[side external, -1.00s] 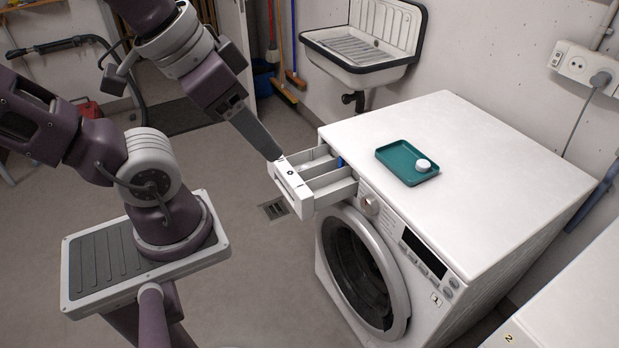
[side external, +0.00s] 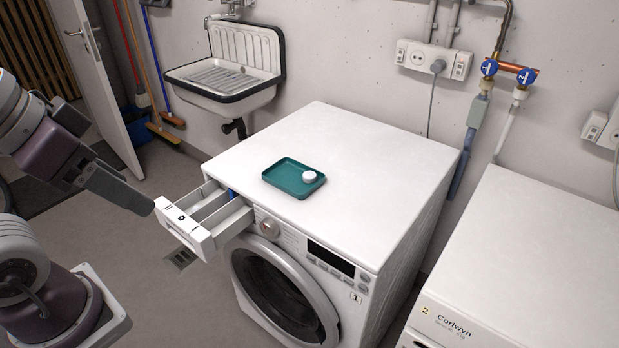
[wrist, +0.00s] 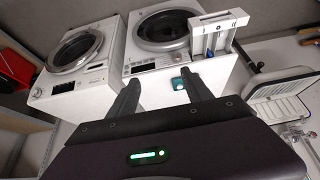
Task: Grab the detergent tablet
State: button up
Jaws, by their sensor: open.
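The detergent tablet (side external: 309,176) is a small white round puck. It lies on a teal tray (side external: 284,180) on top of washing machine 1 (side external: 345,155). My gripper (side external: 149,208) is at the left, in front of the pulled-out detergent drawer (side external: 185,229), well away from the tablet. In the wrist view my gripper (wrist: 160,78) has its two fingers apart with nothing held between them. The tray also shows there, small, between the fingers (wrist: 178,84); the tablet is too small to make out clearly.
The drawer stands open at the machine's front left. A second white machine (side external: 540,250) stands at the right. A sink (side external: 228,80) hangs on the back wall. Pipes and a socket (side external: 430,58) are behind. The machine top around the tray is clear.

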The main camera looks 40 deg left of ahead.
jog(key=shift+c, duration=1.4)
